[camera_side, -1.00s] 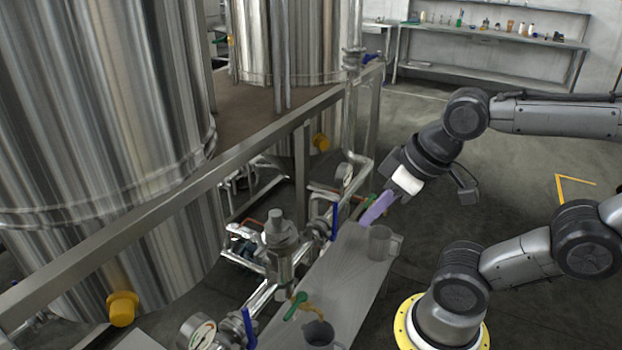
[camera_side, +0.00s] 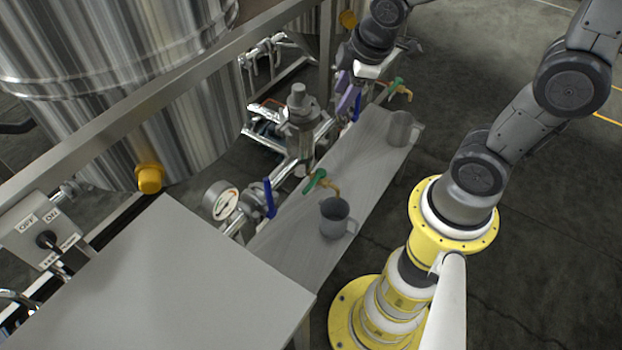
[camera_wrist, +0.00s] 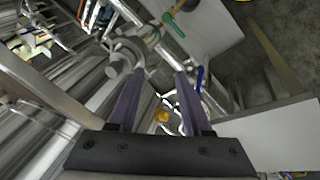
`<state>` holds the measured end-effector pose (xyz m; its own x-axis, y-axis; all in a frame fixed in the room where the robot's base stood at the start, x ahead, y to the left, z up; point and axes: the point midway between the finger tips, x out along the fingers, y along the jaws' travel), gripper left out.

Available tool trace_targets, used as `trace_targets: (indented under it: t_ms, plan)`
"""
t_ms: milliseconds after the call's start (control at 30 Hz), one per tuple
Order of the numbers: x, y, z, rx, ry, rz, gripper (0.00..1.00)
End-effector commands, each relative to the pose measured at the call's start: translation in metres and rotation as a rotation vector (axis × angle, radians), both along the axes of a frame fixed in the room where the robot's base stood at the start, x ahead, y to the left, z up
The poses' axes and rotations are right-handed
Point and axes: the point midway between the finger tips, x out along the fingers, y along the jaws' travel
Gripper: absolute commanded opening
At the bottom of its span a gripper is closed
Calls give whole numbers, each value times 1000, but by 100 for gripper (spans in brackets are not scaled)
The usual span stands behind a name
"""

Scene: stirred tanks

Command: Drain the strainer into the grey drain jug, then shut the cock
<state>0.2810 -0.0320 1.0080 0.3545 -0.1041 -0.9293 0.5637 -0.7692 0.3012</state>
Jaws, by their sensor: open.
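The strainer (camera_side: 301,128) is a steel body with a round cap on the pipework, left of my gripper. A green-handled cock (camera_side: 317,180) with a brass spout is in front of it. The dark grey jug (camera_side: 334,222) stands upright on the bench below this spout; its contents cannot be made out. My gripper (camera_side: 346,100) is open, its purple fingers pointing down among the pipes, near a blue lever (camera_side: 357,107). In the wrist view the gap between the fingers (camera_wrist: 163,74) looks empty. A green handle (camera_wrist: 170,19) lies beyond the fingertips.
A lighter grey jug (camera_side: 400,130) stands at the bench's far end, by a second green-handled cock (camera_side: 396,84). Another blue lever (camera_side: 269,198) and a gauge (camera_side: 222,201) are nearer. A switch box (camera_side: 38,232) is at left. The bench (camera_side: 360,165) is bare between the jugs.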

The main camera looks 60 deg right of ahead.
Motion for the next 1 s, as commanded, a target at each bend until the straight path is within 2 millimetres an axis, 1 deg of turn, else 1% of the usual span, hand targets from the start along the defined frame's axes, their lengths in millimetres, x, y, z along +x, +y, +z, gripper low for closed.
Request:
trace_targets:
  t_ms: [33, 67, 100, 167, 233, 300, 400, 500, 633, 867, 1000]
  plan:
    - [10, -2, -20, -28, 40, 75, 49]
    - [15, -4, -29, -46, 53, 126, 49]
    - [22, -5, -43, -66, 73, 190, 49]
    - [31, -6, -64, -94, 100, 292, 49]
    - [39, -6, -91, -118, 132, 413, 49]
    - [44, -5, -117, -134, 159, 531, 49]
    - [48, -3, -150, -146, 184, 677, 49]
    - [48, 0, -173, -149, 198, 782, 49]
    - [48, 3, -189, -150, 202, 857, 49]
    - [49, 4, -199, -150, 203, 881, 49]
    - [51, 4, -210, -148, 203, 878, 49]
